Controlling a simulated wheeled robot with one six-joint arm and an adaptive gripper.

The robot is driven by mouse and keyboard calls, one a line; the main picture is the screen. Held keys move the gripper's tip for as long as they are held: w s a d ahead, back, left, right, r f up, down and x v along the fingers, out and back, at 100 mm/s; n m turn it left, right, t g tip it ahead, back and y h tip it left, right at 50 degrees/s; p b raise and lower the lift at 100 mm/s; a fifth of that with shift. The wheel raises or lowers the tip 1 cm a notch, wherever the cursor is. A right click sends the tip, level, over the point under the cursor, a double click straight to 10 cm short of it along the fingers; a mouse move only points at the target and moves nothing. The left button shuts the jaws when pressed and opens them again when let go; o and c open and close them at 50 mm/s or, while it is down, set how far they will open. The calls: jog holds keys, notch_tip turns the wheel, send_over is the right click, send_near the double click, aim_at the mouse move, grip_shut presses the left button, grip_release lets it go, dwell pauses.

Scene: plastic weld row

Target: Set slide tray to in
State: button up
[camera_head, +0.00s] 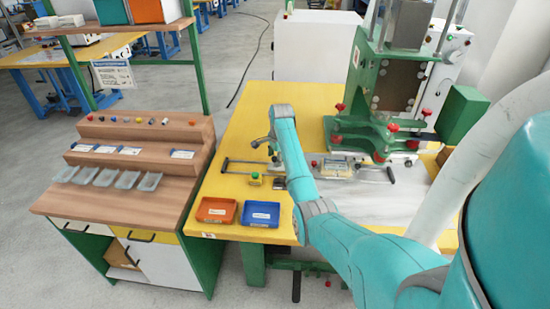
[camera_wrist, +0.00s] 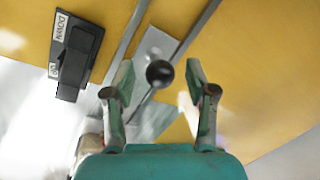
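The slide tray (camera_head: 338,169) is a pale plate on metal rails below the green press, right of my forearm in the head view. A black ball knob (camera_wrist: 160,74) on a metal plate (camera_wrist: 155,45) shows in the wrist view. My gripper (camera_wrist: 159,82) is open, with one finger on each side of the knob. I see a gap between the knob and each finger, so the gripper holds nothing. In the head view my gripper (camera_head: 267,146) is over the left stretch of the rails, and my arm hides part of them.
A black rocker switch marked DOWN and UP (camera_wrist: 78,58) lies left of the fingers. The green press (camera_head: 380,140) stands to the right. The yellow tabletop behind is clear.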

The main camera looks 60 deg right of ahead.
notch_tip(320, 180, up, 12)
jog(key=s+a, duration=0.1)
jog(key=s, duration=0.1)
jog(key=shift+a+f, duration=0.15)
jog(key=shift+w, duration=0.1)
dwell(0.4)
